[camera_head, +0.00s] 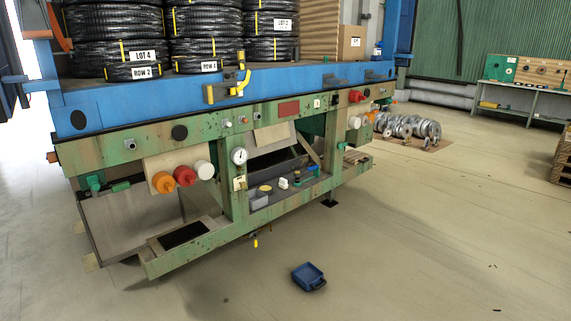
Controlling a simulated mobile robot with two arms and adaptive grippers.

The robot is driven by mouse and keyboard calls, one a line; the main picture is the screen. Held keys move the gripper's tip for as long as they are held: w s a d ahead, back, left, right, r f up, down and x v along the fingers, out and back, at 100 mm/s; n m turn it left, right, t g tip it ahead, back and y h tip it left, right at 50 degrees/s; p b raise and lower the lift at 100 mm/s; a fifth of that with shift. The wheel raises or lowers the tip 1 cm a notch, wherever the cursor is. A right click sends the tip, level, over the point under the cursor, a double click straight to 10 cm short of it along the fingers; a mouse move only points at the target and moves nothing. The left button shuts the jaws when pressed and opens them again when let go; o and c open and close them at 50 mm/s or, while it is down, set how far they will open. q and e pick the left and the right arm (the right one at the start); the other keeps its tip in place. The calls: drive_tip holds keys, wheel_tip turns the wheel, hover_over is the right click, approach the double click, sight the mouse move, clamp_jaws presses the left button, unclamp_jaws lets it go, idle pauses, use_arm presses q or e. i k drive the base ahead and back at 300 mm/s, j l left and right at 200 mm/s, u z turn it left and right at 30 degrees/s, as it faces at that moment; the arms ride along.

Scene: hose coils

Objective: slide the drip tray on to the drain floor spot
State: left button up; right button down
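A small blue tray (307,277), which looks like the drip tray, lies on the concrete floor at the lower middle. It has raised sides and a dark handle-like part at its right front corner. It looks empty. It is in front of the green bench and apart from it. A small yellow fitting (254,243) hangs under the bench edge, to the left of and behind the tray. I cannot make out a clearly marked drain spot on the floor. Neither of my grippers is in view.
The worn green bench (190,240) fills the left and middle, with a blue deck (120,108) carrying black hose coils (205,45). A dark foot (329,203) stands on the floor. Metal flanges (410,128) lie farther right. Floor around the tray is clear.

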sight(308, 276)
drive_tip(key=i+j, duration=0.1)
drive_tip(key=i, duration=2.4)
drive_tip(key=l+z, duration=0.05)
drive_tip(key=l, duration=0.05)
